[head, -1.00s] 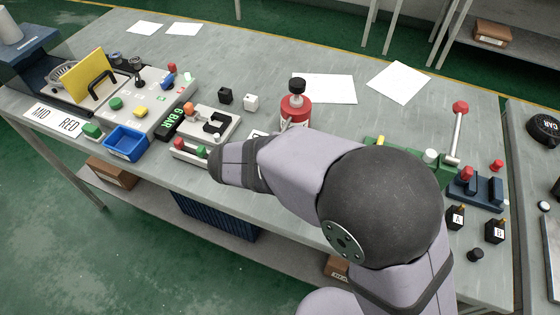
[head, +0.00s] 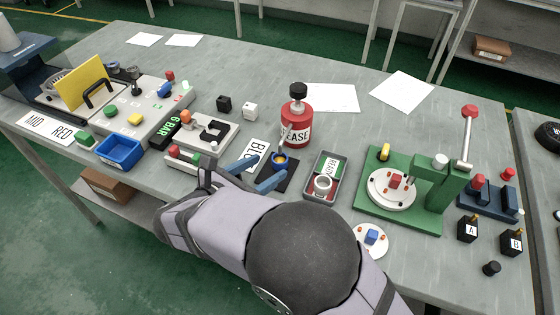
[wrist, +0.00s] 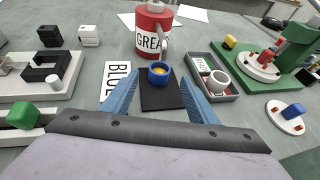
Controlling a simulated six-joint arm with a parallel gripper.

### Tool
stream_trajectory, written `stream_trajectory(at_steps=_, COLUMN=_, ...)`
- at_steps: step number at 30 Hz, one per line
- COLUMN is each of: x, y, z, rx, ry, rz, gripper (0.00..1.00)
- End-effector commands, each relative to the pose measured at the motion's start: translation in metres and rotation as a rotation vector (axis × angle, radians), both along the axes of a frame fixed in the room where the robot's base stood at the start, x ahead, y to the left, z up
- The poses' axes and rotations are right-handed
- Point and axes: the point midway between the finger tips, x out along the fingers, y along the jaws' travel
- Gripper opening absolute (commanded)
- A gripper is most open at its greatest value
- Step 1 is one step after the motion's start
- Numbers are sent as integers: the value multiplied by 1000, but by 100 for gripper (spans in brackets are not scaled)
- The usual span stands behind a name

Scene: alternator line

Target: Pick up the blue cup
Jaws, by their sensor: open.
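A small blue cup (head: 280,160) with something yellow inside stands upright on a dark mat (head: 291,183), just in front of the red grease can. It also shows in the wrist view (wrist: 158,72), on the same dark mat (wrist: 160,99). My gripper (head: 256,172) is open, with its two blue fingers pointing at the cup. In the wrist view my gripper (wrist: 158,88) has one finger left and one right of the mat, and the cup stands ahead, between the fingertip directions. Nothing is held. I cannot tell whether a fingertip touches the mat.
The red grease can (head: 296,126) stands right behind the cup. A BLUE label card (head: 258,153) lies to its left. A grey tray (head: 334,195) with a white cup stands to its right. A green fixture (head: 433,190) is further right.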

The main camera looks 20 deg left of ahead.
Motion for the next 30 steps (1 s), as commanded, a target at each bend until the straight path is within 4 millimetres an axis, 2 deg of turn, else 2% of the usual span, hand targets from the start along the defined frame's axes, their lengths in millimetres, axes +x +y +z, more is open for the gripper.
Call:
stream_trajectory(at_steps=5, x=6, y=-2, z=-2, rx=-1, ry=-1, rz=-2, gripper=54)
stream_trajectory(at_steps=15, x=41, y=-9, z=-18, rx=0, ry=-1, rz=-3, gripper=54)
stream_trajectory(at_steps=25, x=47, y=-10, z=-21, rx=1, ry=0, rz=0, gripper=54)
stream_trajectory(at_steps=26, x=46, y=-10, z=-21, rx=1, ry=0, rz=0, gripper=51)
stream_trajectory(at_steps=30, x=46, y=-10, z=-21, rx=1, ry=0, rz=0, gripper=18)
